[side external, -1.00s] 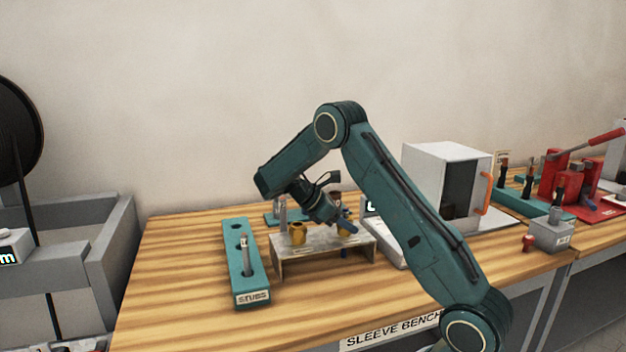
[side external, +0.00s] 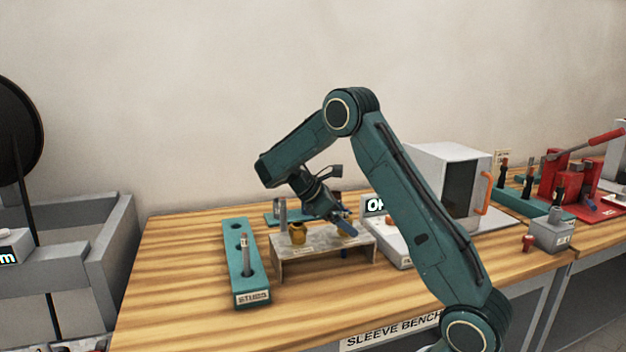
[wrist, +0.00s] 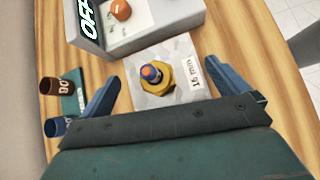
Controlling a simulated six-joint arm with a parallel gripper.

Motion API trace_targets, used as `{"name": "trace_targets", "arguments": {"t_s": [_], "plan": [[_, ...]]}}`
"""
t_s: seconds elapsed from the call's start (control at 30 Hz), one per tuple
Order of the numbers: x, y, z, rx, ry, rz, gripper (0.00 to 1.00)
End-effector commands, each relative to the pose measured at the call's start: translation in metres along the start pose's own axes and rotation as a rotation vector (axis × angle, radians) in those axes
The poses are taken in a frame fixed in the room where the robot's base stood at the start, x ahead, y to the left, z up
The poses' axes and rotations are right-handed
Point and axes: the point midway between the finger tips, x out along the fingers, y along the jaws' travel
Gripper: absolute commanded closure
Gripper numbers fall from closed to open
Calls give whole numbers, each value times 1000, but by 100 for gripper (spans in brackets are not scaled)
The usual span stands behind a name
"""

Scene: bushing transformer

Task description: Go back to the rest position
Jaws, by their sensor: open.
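My gripper (side external: 343,224) is above the right part of the small grey stand (side external: 290,252) on the bench. In the wrist view my gripper's two blue fingers (wrist: 163,82) are spread apart, with nothing held between them. In the side view my gripper partly hides that spot.
A teal stud rack (side external: 240,266) stands left of the stand. A device with a lit sign (side external: 375,205) and a white box with an orange handle (side external: 450,180) are to the right. Bare bench lies at the front left; the space above is clear.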

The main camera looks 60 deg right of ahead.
Motion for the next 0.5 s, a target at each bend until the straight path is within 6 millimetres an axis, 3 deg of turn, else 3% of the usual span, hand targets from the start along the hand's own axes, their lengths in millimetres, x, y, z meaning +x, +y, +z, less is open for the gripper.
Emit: {"name": "trace_targets", "arguments": {"t_s": [0.5], "plan": [[-77,-44,24,273,331,130,0]]}}
